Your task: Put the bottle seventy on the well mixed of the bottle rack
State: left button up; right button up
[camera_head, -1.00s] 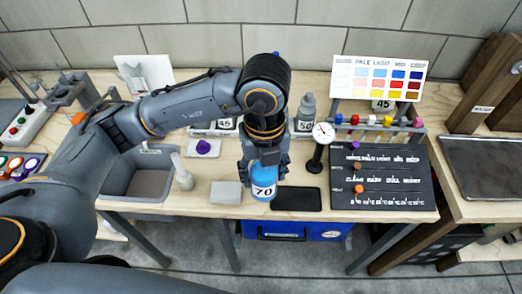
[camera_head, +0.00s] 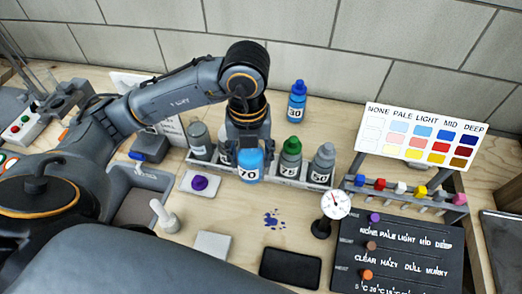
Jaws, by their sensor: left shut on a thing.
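My left gripper (camera_head: 248,148) is shut on the blue bottle seventy (camera_head: 249,169), which hangs upright with its "70" label facing me. The bottle is in front of or over the middle of the bottle rack (camera_head: 305,183); I cannot tell whether it touches the rack. A grey bottle (camera_head: 199,142) and a partly hidden bottle stand in the rack to the left. The well mixed mark is not readable. My right gripper is not in view.
A blue bottle (camera_head: 297,103) labelled 30 stands behind the rack. Blue spots (camera_head: 274,219) mark the table in front. A gauge (camera_head: 335,206), a black pad (camera_head: 290,268), a dial board (camera_head: 405,250) and a colour chart (camera_head: 420,138) are to the right.

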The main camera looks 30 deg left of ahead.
pick_arm(q)
jog(key=w+a+f+p, duration=0.1)
jog(key=w+f, duration=0.2)
jog(key=w+a+f, duration=0.1)
jog(key=w+f, duration=0.2)
jog(key=w+a+f+p, duration=0.1)
jog(key=w+f, duration=0.2)
jog(key=f, duration=0.1)
jog(key=shift+w+f+p, duration=0.1)
jog(key=shift+w+p, duration=0.05)
jog(key=shift+p, duration=0.2)
jog(key=shift+f, duration=0.45)
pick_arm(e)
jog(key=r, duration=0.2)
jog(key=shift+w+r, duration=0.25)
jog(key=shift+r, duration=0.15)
pick_arm(q)
jog(key=shift+d+f, duration=0.1)
jog(key=shift+f, duration=0.05)
jog(key=o, duration=1.2)
jog(key=shift+o, duration=0.4)
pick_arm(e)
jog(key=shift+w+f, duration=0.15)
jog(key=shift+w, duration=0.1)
